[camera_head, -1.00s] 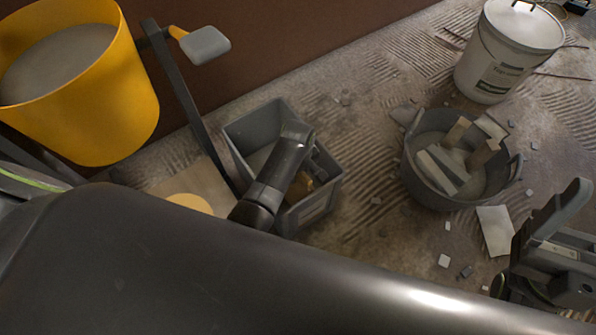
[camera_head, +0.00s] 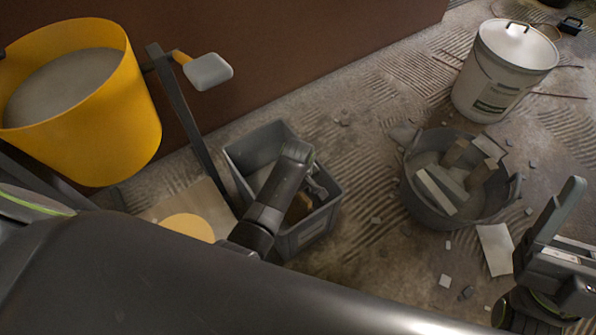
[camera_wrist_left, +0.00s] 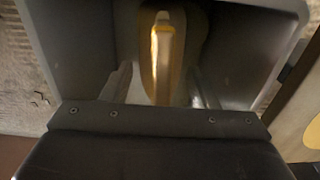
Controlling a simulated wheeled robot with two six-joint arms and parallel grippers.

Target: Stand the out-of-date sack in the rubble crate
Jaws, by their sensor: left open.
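The grey rectangular rubble crate (camera_head: 308,232) stands on the floor left of centre in the head view. Its walls surround the scene in the left wrist view (camera_wrist_left: 245,75). A brown sack (camera_head: 298,209) is inside it, partly hidden by my left arm; in the wrist view the sack (camera_wrist_left: 163,55) shows as a narrow upright shape with a yellowish edge. My left gripper (camera_head: 316,187) is down in the crate. In the wrist view its open fingers (camera_wrist_left: 160,72) stand either side of the sack. My right gripper (camera_head: 552,235) is at the right edge, apart from everything; its jaw opening is unclear.
A round tub (camera_head: 440,209) with rubble pieces stands right of the crate, and a white lidded bucket (camera_head: 500,75) behind it. A yellow bucket (camera_head: 140,120) is at upper left. A board with a yellow disc (camera_head: 188,227) lies beside the crate. Chips litter the floor.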

